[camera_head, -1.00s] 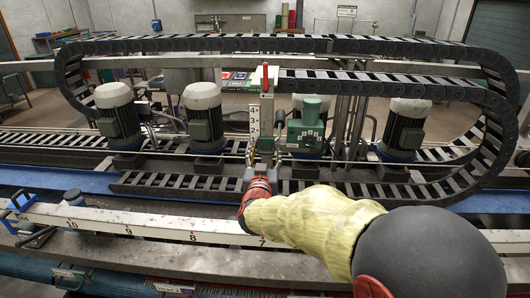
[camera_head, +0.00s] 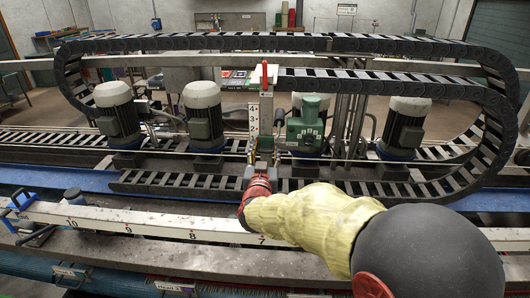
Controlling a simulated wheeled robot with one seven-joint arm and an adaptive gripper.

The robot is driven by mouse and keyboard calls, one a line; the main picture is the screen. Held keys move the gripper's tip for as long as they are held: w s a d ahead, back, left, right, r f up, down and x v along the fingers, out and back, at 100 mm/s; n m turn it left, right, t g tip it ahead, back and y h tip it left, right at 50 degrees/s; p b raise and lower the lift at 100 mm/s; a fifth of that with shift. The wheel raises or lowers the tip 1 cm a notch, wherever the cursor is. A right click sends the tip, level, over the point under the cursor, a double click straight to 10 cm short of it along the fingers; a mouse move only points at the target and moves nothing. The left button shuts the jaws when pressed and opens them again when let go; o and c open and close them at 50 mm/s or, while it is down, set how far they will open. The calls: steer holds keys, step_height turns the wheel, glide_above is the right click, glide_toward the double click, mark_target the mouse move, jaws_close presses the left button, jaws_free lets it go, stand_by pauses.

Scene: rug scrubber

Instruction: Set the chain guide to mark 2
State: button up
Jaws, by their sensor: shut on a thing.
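The chain guide stands upright in the middle, with a white number plate (camera_head: 253,118) showing 4, 3 and 2 from top to bottom. A red-topped post (camera_head: 265,76) rises beside the plate. My gripper (camera_head: 263,160) is at the foot of the plate, below the 2, and is shut on part of the chain guide. The fingers and wrist hide the exact grip and any lower marks. I cannot tell which mark the guide is set to.
A black cable chain (camera_head: 484,62) loops around the guide. Grey-green motors (camera_head: 204,118) and a green pump-like unit (camera_head: 305,125) stand close on both sides. A numbered white rail (camera_head: 155,225) crosses in front, under my arm.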

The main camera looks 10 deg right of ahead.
mark_target(265, 135)
jaws_close()
step_height(265, 135, up, 4)
steer(key=shift+p, duration=0.6)
steer(key=shift+f, duration=0.1)
steer(key=o, duration=1.1)
jaws_free()
steer(key=shift+f, duration=0.1)
steer(key=shift+w+a+f, duration=0.1)
steer(key=shift+a, duration=0.1)
steer(key=shift+d, duration=0.1)
